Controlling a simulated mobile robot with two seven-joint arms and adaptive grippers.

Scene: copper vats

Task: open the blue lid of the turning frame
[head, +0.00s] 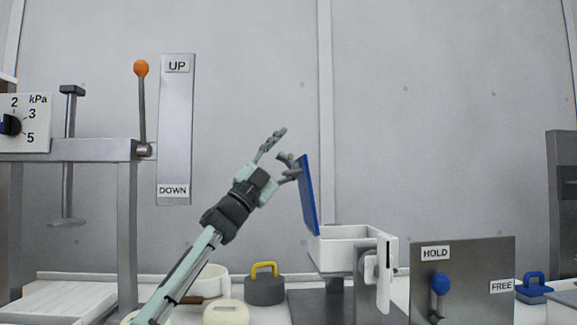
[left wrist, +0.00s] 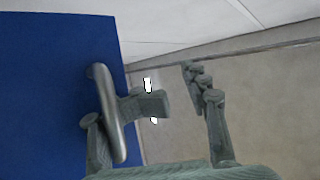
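The blue lid (head: 308,195) of the turning frame stands raised and nearly upright, tilted a little to the left, at the left edge of the white open box (head: 345,234). In the left wrist view the lid (left wrist: 50,90) fills the left side, with its grey bar handle (left wrist: 108,112) at its edge. My left gripper (head: 281,146) is at the upper left of the lid, fingers spread. In the left wrist view one finger crosses at the handle, and the other finger stands apart to the right. My right gripper is not in view.
A steel panel marked HOLD and FREE (head: 470,268), with a blue-knobbed lever (head: 440,287), stands right of the box. A dark weight with a yellow handle (head: 264,286) is lower left of it. An orange-knobbed lever (head: 141,100) stands at left. The wall area above is clear.

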